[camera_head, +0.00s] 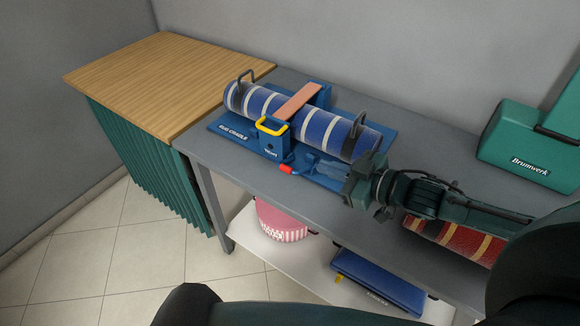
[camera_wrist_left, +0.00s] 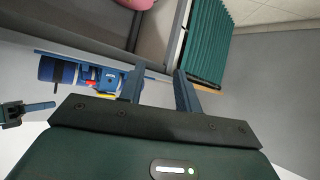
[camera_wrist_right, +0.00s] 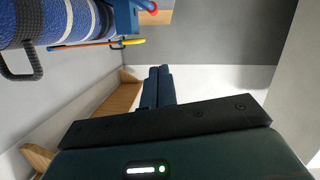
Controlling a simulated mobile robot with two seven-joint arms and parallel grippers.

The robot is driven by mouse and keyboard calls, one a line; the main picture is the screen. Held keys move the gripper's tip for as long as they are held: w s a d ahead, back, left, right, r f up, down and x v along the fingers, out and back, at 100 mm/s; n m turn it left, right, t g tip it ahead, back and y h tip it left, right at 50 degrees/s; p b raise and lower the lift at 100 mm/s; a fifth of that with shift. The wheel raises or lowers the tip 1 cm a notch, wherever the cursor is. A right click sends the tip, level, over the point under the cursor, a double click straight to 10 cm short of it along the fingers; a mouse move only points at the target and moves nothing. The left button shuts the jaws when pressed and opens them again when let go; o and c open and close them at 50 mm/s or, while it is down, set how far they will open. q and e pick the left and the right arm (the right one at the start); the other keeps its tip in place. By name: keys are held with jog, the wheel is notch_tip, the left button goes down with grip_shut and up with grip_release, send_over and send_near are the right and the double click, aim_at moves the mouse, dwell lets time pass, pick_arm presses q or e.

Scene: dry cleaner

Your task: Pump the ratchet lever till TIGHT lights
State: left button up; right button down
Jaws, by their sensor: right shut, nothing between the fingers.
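A blue cradle marked "RUG CRADLE" (camera_head: 232,133) holds a rolled blue rug with pale stripes (camera_head: 321,127), and a pinkish strap (camera_head: 298,101) crosses over it. At its front is a blue ratchet box (camera_head: 274,145) with a yellow handle (camera_head: 268,124) and a small red-ended lever (camera_head: 287,169) low at the right. The red end shows in the right wrist view (camera_wrist_right: 149,8). No lit lamp is discernible on the box. My right gripper (camera_head: 312,162) is shut and empty, just right of the red end. My left gripper (camera_wrist_left: 157,78) is open and empty, away from the cradle.
The grey table (camera_head: 205,150) carries the cradle. A wooden-topped counter (camera_head: 165,75) adjoins at left. Below, a shelf holds a pink tub (camera_head: 282,222) and blue case (camera_head: 378,282).

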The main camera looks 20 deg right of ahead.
pick_arm(q)
jog(key=shift+w, duration=0.1)
pick_arm(e)
jog(key=shift+w, duration=0.1)
pick_arm(q)
jog(key=shift+a+f+p, duration=0.1)
jog(key=shift+a+p, duration=0.2)
jog(key=shift+p, duration=0.15)
pick_arm(e)
jog(key=w+a+f, duration=0.5)
jog(key=w+f, duration=0.1)
jog(key=w, duration=0.2)
jog(key=shift+w+f, duration=0.15)
jog(key=shift+f, duration=0.05)
jog(key=shift+s+a+f+n, duration=0.3)
jog(key=shift+a+f+n, duration=0.1)
jog(key=shift+f, duration=0.2)
jog(key=shift+s+a+f+t, duration=0.2)
jog(key=shift+f+t, duration=0.1)
jog(key=shift+f, duration=0.15)
pick_arm(q)
jog(key=shift+d, duration=0.2)
